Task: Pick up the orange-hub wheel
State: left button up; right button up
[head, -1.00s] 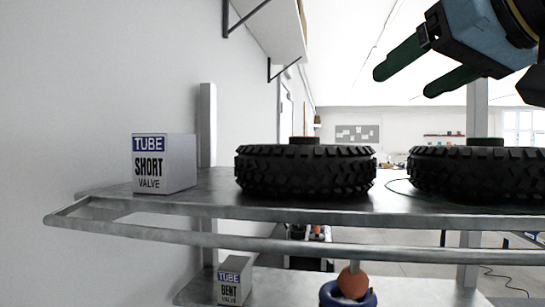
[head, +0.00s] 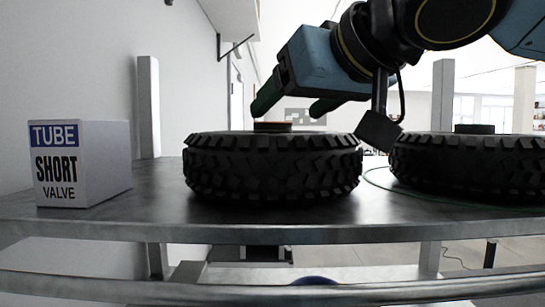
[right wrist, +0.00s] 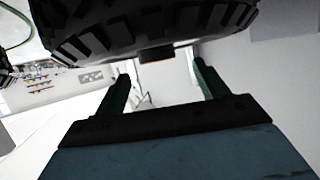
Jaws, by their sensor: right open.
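The wheel with the reddish-brown hub (head: 272,127) is a black knobbly tyre (head: 272,170) lying flat on the metal shelf in the head view. Its hub stands up from the top. My right gripper (head: 288,108) is open and empty, its two dark green fingers pointing down to the left, around hub height. In the right wrist view the picture is turned over: the tyre (right wrist: 140,20) fills the top, and the hub (right wrist: 156,53), with a thin red-orange edge, shows between the open fingers. I cannot tell whether the fingers touch anything. My left gripper is not in view.
A second black wheel (head: 470,166) with a dark hub lies on the right, close to my right arm. A white "TUBE SHORT VALVE" box (head: 80,163) stands at the left. A thin green cord (head: 372,180) lies by the second wheel. The shelf (head: 330,222) is bare in front.

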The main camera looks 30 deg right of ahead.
jog(key=x, duration=0.5)
jog(key=shift+d, duration=0.25)
jog(key=shift+s, duration=0.1)
grip_shut()
jog(key=shift+r, duration=0.3)
